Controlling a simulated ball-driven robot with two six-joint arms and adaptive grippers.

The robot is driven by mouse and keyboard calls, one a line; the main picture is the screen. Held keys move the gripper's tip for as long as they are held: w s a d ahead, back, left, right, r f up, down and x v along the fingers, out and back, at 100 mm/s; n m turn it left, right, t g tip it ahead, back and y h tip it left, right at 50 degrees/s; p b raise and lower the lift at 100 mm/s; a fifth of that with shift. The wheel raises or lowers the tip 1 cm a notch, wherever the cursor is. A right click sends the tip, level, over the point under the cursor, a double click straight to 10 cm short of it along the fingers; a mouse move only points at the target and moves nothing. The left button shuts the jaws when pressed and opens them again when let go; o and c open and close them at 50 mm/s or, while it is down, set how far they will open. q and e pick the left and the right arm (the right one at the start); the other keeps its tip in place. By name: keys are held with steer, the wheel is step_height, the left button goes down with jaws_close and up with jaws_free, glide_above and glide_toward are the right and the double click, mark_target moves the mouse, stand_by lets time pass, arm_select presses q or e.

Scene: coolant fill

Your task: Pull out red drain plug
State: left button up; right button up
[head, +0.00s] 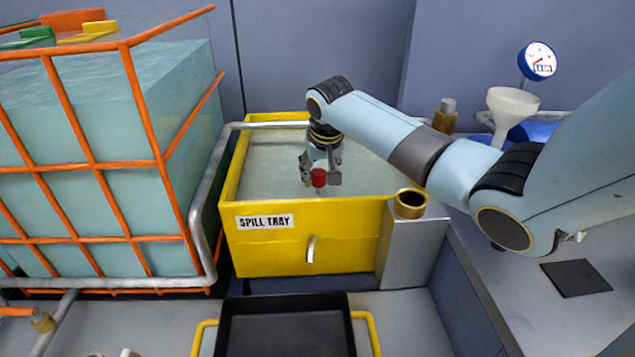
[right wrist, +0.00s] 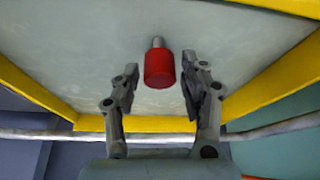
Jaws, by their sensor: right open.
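The red drain plug (head: 318,177) stands in the yellow spill tray (head: 262,262), near its front wall. It also shows in the right wrist view (right wrist: 159,70), with a short grey pin at its end. My right gripper (head: 321,180) is over the tray, pointing down, with its fingers on either side of the plug. In the right wrist view the gripper (right wrist: 160,90) is open, with clear gaps between the fingers and the plug. My left gripper is not in view.
A caged tank (head: 90,130) of pale liquid stands at left. A black tray (head: 285,330) with yellow handles lies in front of the spill tray. A brass-ringed post (head: 410,204) is at its right front corner. A funnel (head: 512,105) and gauge (head: 538,60) stand at right.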

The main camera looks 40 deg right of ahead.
mark_target(318, 185)
steer(key=b+x, duration=0.1)
steer(key=x, duration=0.5)
steer(key=shift+w+d+f+b, duration=0.2)
steer(key=shift+f+b, duration=0.15)
steer(key=shift+f, duration=0.1)
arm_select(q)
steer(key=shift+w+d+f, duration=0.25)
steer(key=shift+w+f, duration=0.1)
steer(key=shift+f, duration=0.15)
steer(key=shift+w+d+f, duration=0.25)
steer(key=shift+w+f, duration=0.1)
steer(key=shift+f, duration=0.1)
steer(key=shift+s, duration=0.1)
arm_select(e)
steer(key=shift+c, duration=1)
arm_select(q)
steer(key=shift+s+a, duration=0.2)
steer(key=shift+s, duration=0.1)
arm_select(e)
jaws_close()
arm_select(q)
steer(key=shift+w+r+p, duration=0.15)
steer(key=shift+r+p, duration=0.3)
arm_select(e)
steer(key=shift+d+r, duration=0.1)
steer(key=shift+r, duration=0.3)
